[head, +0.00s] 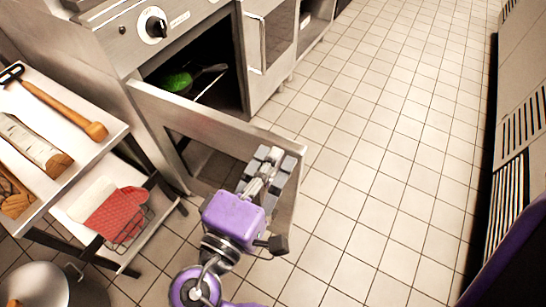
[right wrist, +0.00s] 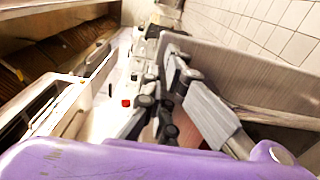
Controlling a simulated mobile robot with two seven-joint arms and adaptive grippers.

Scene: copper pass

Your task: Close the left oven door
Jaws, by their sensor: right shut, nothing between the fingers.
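The left oven door (head: 215,120) stands open in the head view. It is a steel panel swung out from the dark oven opening (head: 225,95), with its free end to the right. My right gripper (head: 268,168), with a purple body, is shut and empty at the near side of the door, close to its free end. I cannot tell whether it touches the door. In the right wrist view the shut fingers (right wrist: 160,100) point along beside a pale panel (right wrist: 245,70), which looks like the door. My left gripper is not in view.
A green item (head: 177,82) lies inside the oven. A cart (head: 70,165) with a rolling pin, a wooden item and a red mitt (head: 117,214) stands at the left, close to the door. A pot (head: 38,285) is at lower left. The tiled floor (head: 370,150) at right is clear.

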